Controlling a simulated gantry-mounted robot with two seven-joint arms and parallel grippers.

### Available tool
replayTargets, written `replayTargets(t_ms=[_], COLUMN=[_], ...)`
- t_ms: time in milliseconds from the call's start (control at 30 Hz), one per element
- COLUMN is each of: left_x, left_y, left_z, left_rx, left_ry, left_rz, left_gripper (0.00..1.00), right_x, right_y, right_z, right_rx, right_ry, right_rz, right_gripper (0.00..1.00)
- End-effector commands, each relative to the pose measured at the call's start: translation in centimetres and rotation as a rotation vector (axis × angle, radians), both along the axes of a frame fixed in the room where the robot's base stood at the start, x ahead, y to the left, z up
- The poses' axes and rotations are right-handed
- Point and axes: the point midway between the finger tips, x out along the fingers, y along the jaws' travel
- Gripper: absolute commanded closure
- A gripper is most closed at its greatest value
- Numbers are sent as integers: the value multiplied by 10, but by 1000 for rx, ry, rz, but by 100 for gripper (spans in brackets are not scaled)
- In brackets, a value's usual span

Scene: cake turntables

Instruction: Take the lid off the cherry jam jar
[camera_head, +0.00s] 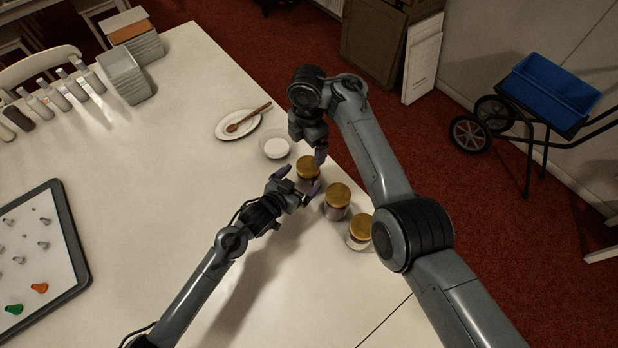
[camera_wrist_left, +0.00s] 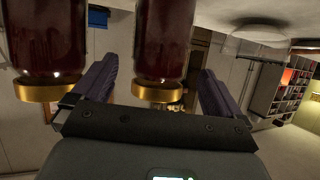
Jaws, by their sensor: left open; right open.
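Three jars with gold lids stand in a row near the table's right edge: the far jar (camera_head: 308,165), the middle jar (camera_head: 338,196) and the near jar (camera_head: 360,230). I cannot read labels, so I cannot tell which is cherry. My left gripper (camera_head: 299,181) is open, its fingers on either side of the far jar. The left wrist view, upside down, shows this dark red jar (camera_wrist_left: 164,40) between the fingers and another dark red jar (camera_wrist_left: 46,38) to the left. My right gripper (camera_head: 313,147) is open just behind and above the far jar's lid, pointing down.
A small white bowl (camera_head: 275,148) and a plate (camera_head: 222,130) with a wooden spoon (camera_head: 248,118) lie beyond the jars. A dark-rimmed tray (camera_head: 78,255) with piping tips is at the left. The white table's middle (camera_head: 165,170) is clear.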

Motion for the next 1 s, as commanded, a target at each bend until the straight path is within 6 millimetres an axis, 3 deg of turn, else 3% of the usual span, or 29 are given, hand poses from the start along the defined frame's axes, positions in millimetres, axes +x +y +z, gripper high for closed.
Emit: replayTargets(t_ms=[333,800,1000], left_x=[30,36,36], left_y=[-21,-24,-24], left_z=[-15,-18,-18], left_rx=[0,1,1], left_ry=[0,0,-1], left_rz=[0,0,0], left_gripper=[0,0,29], right_x=[0,0,0], right_y=[0,0,0], right_z=[0,0,0], right_rx=[0,0,0], right_ry=[0,0,0], right_rz=[-1,-1,-1], right_gripper=[7,7,7])
